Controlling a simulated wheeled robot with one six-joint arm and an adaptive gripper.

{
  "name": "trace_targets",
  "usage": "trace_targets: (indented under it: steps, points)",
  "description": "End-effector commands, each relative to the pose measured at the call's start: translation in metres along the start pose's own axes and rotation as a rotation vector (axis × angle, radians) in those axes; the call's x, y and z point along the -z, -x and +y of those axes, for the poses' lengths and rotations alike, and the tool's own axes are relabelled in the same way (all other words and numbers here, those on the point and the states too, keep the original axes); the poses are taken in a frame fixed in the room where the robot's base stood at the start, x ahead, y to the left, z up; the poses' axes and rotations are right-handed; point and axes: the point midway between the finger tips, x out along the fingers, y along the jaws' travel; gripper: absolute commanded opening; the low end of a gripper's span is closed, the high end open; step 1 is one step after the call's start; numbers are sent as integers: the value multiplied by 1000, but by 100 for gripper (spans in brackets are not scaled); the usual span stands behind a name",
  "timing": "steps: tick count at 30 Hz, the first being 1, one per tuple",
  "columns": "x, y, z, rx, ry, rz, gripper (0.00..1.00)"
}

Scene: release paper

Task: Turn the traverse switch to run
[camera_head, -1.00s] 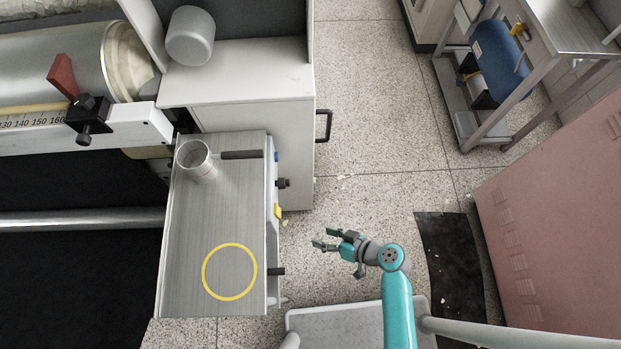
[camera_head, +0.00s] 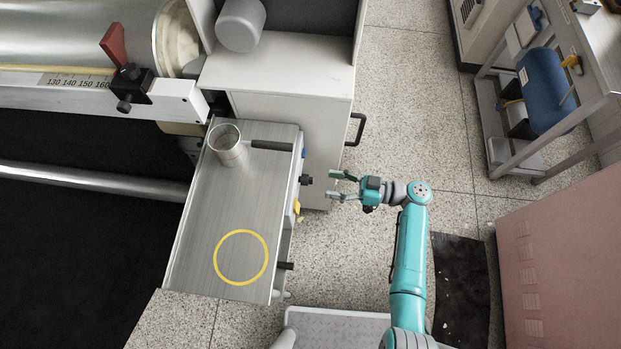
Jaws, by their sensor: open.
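My gripper (camera_head: 333,185) is open and empty, with its fingers pointing left. It is seen from above, to the right of the metal panel's edge. A black knob (camera_head: 306,180) sticks out from that edge just left of the fingertips, with a small gap in the picture. A yellow part (camera_head: 297,206) and another black knob (camera_head: 287,266) lie lower along the same edge, and a small blue part (camera_head: 303,153) lies higher. I cannot tell which of these is the traverse switch. Their faces and labels are hidden from this view.
The metal panel (camera_head: 200,235) carries a cup (camera_head: 228,146), a dark bar (camera_head: 272,145) and a yellow ring (camera_head: 241,257). A black handle (camera_head: 357,129) sticks out from the white cabinet (camera_head: 285,75) above the gripper. Speckled floor (camera_head: 425,105) is open to the upper right.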

Motion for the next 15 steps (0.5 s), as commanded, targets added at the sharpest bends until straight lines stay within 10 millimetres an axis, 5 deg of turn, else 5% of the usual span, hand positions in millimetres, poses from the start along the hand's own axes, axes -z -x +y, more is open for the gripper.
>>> trace_targets:
  steps: [6, 15]
  points:
    - [0, -40, -1, 4, -1, -2, 59]
    - [0, -67, 0, 0, -1, -1, 59]
